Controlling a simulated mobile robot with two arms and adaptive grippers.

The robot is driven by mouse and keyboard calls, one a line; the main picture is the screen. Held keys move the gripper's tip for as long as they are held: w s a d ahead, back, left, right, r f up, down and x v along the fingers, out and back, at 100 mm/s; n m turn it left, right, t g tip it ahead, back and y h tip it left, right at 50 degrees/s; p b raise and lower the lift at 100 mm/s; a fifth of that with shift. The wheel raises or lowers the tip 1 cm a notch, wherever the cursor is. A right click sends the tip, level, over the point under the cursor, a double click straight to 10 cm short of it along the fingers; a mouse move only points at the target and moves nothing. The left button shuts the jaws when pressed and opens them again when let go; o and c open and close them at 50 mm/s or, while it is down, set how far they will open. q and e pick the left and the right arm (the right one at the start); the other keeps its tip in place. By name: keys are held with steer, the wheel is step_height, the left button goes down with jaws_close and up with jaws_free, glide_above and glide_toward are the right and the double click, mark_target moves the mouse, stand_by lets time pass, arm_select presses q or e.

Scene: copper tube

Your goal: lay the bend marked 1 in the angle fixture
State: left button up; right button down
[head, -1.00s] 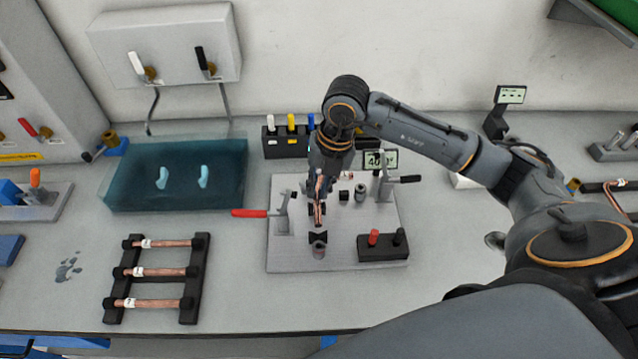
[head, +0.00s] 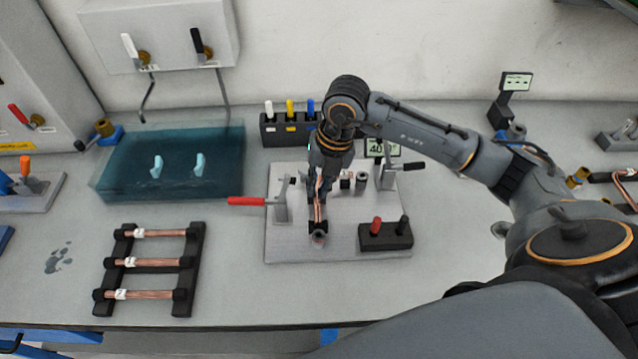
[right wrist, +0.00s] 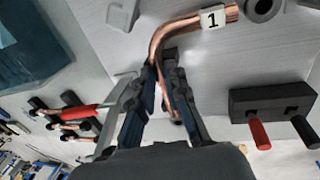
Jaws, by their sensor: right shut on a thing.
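My right gripper (head: 320,192) is shut on the bend marked 1, a copper tube (head: 320,212), over the grey plate of the angle fixture (head: 290,246). In the right wrist view the bend (right wrist: 168,38) runs between the fingers (right wrist: 167,100) and curves off to the upper right, with a white label reading 1. In the head view the bend's near end is at the black block (head: 318,227) at the plate's front. I cannot tell whether it rests in the block. The gripper hides much of the bend. My left gripper is not in view.
A red-handled clamp (head: 246,201) stands at the plate's left and a black-handled clamp (head: 408,167) at its back right. A black box with red and black knobs (head: 386,236) sits front right. A rack of straight tubes (head: 112,280) and a water tank (head: 125,175) stand left.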

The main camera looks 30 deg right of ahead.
steer(key=shift+s+a+f+b, duration=0.1)
steer(key=shift+s+f+b, duration=0.35)
steer(key=shift+f, duration=0.25)
steer(key=c, duration=1.3)
jaws_free()
steer(key=shift+w+f, duration=0.1)
steer(key=shift+w, duration=0.2)
steer(key=shift+r, duration=0.2)
steer(key=shift+r, duration=0.25)
steer(key=r, duration=0.3)
steer(key=d+r, duration=0.1)
steer(key=r, duration=0.3)
steer(key=d+r, duration=0.1)
steer(key=r, duration=0.3)
steer(key=shift+s+d+r, duration=0.1)
steer(key=shift+s+r, duration=0.1)
steer(key=shift+s, duration=0.2)
